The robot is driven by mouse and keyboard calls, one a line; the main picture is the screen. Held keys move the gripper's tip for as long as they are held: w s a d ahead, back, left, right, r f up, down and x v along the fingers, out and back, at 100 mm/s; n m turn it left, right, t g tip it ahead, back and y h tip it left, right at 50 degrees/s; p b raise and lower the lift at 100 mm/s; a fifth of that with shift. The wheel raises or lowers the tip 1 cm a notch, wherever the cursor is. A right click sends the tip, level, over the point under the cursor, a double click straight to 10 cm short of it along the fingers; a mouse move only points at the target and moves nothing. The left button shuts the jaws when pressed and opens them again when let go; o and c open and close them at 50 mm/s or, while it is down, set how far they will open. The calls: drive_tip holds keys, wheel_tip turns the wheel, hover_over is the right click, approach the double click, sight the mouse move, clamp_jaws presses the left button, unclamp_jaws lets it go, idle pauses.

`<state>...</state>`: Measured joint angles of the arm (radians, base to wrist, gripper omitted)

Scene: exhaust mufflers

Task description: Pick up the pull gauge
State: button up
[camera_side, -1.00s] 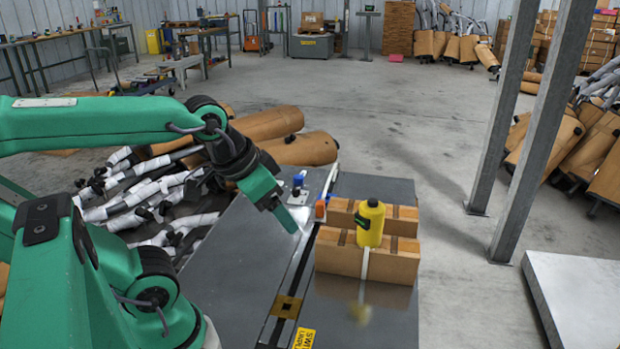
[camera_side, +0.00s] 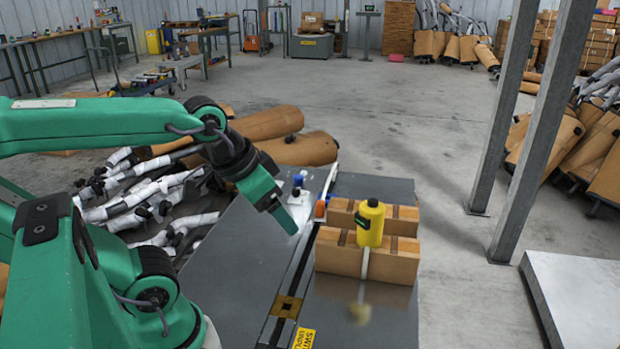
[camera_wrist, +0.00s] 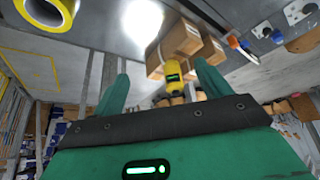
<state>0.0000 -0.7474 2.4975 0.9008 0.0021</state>
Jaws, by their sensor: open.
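The pull gauge (camera_side: 370,224) is a yellow body with a black cap and a small dark screen. It stands upright at the light brown blocks (camera_side: 367,262) on the right part of the grey bench (camera_side: 232,285). It also shows in the wrist view (camera_wrist: 172,77), between my fingers in the picture but beyond them. My gripper (camera_side: 290,225) is above the bench, left of the gauge and apart from it. In the wrist view (camera_wrist: 161,69) its two green fingers are spread with nothing held. The gauge's lower part is partly hidden in the wrist view.
A blue-topped item (camera_side: 298,183) and an orange-and-white part (camera_side: 321,207) are near the bench's back. The wrist view shows a yellow-and-white roll (camera_wrist: 47,12). Grey posts (camera_side: 508,110) stand at right.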

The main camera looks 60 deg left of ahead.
drive_tip(key=m+g, duration=0.5)
drive_tip(key=m, duration=0.3)
hover_over(373, 200)
drive_tip(key=shift+s+d+f, duration=0.15)
drive_tip(key=shift+s+f, duration=0.05)
drive_tip(key=shift+f, duration=0.25)
drive_tip(key=shift+s+d+f, duration=0.1)
drive_tip(key=shift+s+f, duration=0.1)
drive_tip(key=shift+f, duration=0.2)
drive_tip(key=shift+w+f+m+g, duration=0.25)
drive_tip(key=shift+w+m+g, duration=0.05)
drive_tip(key=shift+w+m, duration=0.1)
drive_tip(key=shift+f, duration=1.3)
drive_tip(key=shift+a+f, duration=0.15)
drive_tip(key=shift+f, duration=1.15)
drive_tip(key=shift+a+f, duration=0.1)
drive_tip(key=shift+f, duration=1.2)
